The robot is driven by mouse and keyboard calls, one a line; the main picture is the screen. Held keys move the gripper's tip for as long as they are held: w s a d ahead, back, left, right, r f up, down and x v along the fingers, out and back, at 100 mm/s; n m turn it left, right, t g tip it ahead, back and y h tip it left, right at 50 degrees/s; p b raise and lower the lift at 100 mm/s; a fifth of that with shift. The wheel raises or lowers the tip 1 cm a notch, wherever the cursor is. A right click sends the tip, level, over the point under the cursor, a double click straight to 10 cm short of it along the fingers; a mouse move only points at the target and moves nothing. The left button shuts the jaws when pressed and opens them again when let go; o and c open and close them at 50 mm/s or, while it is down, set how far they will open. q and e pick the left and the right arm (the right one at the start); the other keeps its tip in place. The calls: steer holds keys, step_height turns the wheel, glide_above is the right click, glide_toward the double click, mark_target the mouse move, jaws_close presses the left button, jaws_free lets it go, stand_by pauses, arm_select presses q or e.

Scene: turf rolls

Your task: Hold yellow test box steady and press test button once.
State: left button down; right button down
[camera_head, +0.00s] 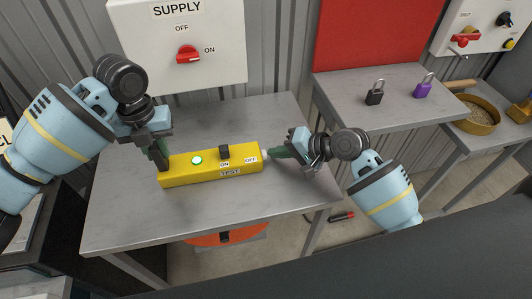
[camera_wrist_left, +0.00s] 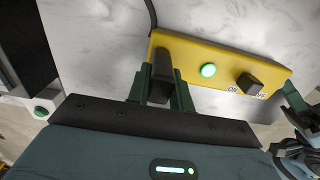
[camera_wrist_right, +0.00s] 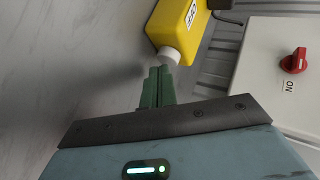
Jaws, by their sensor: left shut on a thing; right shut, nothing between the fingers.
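The yellow test box (camera_head: 200,176) lies on the grey table, with a lit green lamp (camera_head: 197,160), a black switch (camera_head: 224,151) and ON, OFF and TEST labels. A white button (camera_wrist_right: 169,56) sticks out of its right end. My left gripper (camera_head: 161,160) is shut on a dark grip at the box's left end; the left wrist view shows this grip between the fingers (camera_wrist_left: 162,82). My right gripper (camera_head: 272,153) is shut and empty, its tips pointing left at the button. In the right wrist view the fingertips (camera_wrist_right: 160,72) are at the button; whether they touch it I cannot tell.
A white supply panel (camera_head: 178,45) with a red switch (camera_head: 188,54) stands behind the table (camera_head: 120,215). A side table at right holds a black padlock (camera_head: 374,97) and a purple padlock (camera_head: 423,91). The table front is clear.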

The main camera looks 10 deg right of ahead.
arm_select(q)
steer(key=shift+s+f, duration=0.15)
steer(key=shift+f, duration=0.25)
arm_select(e)
steer(key=shift+a+f, duration=0.1)
steer(key=shift+a, duration=0.4)
steer(key=shift+d, duration=3.55)
arm_select(q)
steer(key=c, duration=1.2)
jaws_free()
steer(key=shift+r, duration=0.1)
steer(key=shift+o, duration=0.2)
steer(key=shift+r, duration=0.15)
